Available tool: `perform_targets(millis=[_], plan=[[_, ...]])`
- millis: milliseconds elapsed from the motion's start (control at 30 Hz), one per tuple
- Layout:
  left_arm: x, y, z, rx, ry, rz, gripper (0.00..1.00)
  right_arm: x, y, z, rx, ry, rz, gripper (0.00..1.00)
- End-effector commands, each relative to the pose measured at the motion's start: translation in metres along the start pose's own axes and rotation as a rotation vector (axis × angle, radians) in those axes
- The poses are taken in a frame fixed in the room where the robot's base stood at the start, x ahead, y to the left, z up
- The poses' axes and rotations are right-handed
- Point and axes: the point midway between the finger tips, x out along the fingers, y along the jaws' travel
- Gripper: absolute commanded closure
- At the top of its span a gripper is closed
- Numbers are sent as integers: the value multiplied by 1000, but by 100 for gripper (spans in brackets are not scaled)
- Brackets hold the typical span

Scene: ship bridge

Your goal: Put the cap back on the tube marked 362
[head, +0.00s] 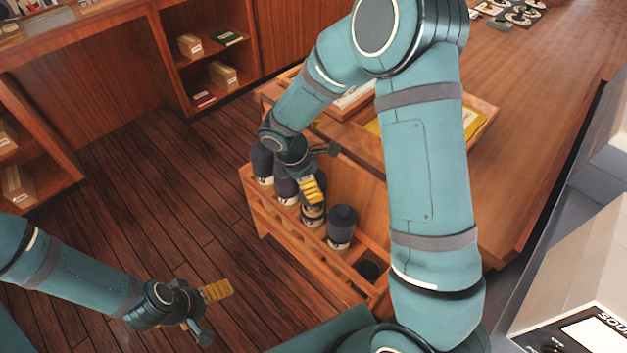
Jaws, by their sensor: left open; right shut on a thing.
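A wooden rack (262,220) holds a row of dark tubes with pale labels. My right gripper (314,192) points down over the tube (313,215) third from the far end and is shut on a dark cap at its top. The fingers hide most of the cap, so I cannot tell whether it is seated. Beside it a tube (342,226) with a dark cap stands upright. Two more tubes (262,163) (287,188) stand at the far end. The markings are too small to read. My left gripper (208,308) is open and empty, left of the rack over the floor.
A dark round opening or piece (371,270) is at the rack's near end. Wooden trays (484,117) lie on the table (535,130) behind my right arm. A beige device (575,275) is at the lower right. The floor (150,210) left of the rack is clear.

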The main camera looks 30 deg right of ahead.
Motion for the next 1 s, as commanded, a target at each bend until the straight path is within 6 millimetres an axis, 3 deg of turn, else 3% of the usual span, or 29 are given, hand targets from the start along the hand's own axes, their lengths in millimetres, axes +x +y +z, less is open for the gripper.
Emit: perform_targets(millis=[1000], plan=[[8,-3,1,0,0,0,0,10,0,-4,0,0,0,70]])
